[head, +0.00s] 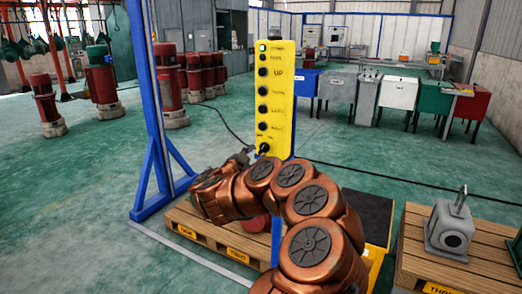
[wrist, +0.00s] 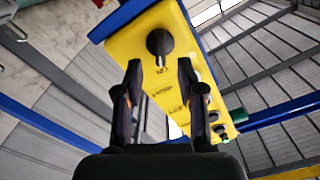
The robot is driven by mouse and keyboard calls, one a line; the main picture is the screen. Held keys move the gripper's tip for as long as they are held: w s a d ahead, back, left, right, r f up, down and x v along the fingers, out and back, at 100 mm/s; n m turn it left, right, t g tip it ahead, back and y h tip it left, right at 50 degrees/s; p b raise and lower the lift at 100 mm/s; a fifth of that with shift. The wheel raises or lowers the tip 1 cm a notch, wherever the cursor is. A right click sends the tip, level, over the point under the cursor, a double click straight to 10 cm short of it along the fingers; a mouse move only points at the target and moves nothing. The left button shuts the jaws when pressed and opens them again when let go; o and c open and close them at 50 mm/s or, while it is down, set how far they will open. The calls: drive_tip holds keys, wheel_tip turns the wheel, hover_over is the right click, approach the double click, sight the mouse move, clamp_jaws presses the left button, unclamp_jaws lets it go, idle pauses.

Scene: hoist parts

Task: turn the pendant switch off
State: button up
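The yellow pendant (head: 283,120) stands upright in the head view, with a column of black knobs or buttons and a lit green lamp near its top. The black rotary switch (head: 264,148) is the lowest control. In the wrist view, the yellow pendant face (wrist: 128,45) is tilted, and the black switch (wrist: 160,42) lies just beyond the fingertips. My gripper (wrist: 160,68) is open and empty, its two fingers apart, lined up with the switch but seemingly not around it. In the head view my gripper (head: 245,156) is small, just left of the switch. I cannot read the switch's setting clearly.
A blue post (head: 150,100) stands left of the pendant. Wooden pallets (head: 205,240) lie below my arm; the right pallet (head: 480,255) bears a grey block with a shackle (head: 452,228). A dark cable crosses the green floor. Coloured bins stand behind.

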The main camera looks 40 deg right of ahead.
sight(261, 149)
drive_tip(key=x, duration=0.3)
drive_tip(key=shift+d, duration=0.25)
drive_tip(key=shift+w+d, duration=0.25)
drive_tip(key=shift+d, duration=0.2)
clamp_jaws()
